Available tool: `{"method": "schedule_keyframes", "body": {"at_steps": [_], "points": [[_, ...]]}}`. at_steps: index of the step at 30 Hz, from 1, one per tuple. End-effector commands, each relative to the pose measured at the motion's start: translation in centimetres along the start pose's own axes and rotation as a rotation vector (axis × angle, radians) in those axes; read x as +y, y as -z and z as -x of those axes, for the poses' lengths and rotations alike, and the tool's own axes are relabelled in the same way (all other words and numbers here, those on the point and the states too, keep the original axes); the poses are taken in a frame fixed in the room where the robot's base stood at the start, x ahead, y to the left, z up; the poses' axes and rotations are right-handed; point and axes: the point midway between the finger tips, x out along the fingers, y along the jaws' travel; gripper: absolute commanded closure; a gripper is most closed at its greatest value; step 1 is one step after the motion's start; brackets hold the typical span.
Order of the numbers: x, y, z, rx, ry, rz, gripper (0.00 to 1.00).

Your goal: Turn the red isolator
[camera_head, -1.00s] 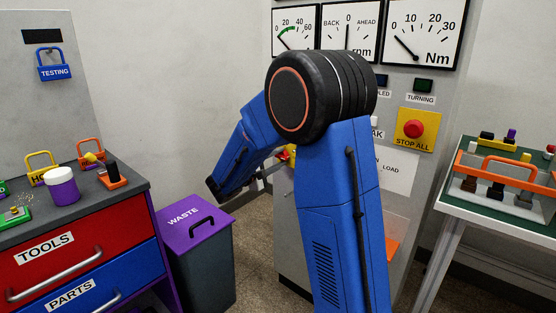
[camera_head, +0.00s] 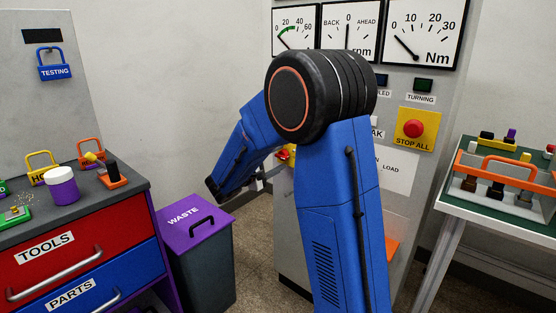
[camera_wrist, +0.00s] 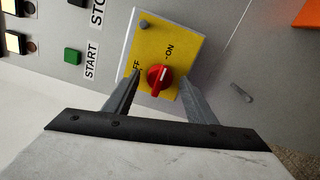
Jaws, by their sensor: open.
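The red isolator (camera_wrist: 159,77) is a round knob with a raised bar on a yellow plate (camera_wrist: 185,40) in the wrist view. The plate reads ON at the upper right; the label at the left is partly covered and shows FF. My gripper (camera_wrist: 158,76) is open, with one finger on each side of the knob; contact is not visible. In the head view, my arm hides most of the isolator, and only a bit of red and yellow shows.
A green START button (camera_wrist: 72,56) is left of the plate in the wrist view. In the head view, the STOP ALL button (camera_head: 414,129) is on the panel's right. A purple-lidded waste bin (camera_head: 196,222), a tool cabinet (camera_head: 75,250) and a side table (camera_head: 470,215) stand around.

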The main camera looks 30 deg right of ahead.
Motion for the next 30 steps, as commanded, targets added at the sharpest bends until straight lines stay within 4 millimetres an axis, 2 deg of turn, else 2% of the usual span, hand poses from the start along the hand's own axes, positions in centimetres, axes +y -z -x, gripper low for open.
{"method": "schedule_keyframes", "body": {"at_steps": [5, 24, 30], "points": [[0.1, 0.1, 1.9, 0.003, -0.002, -0.001, 0.49], [0.0, 0.1, 13.0, 0.004, -0.001, 0.0, 0.49], [0.0, 0.1, 15.7, 0.003, -0.001, 0.0, 0.49]]}}
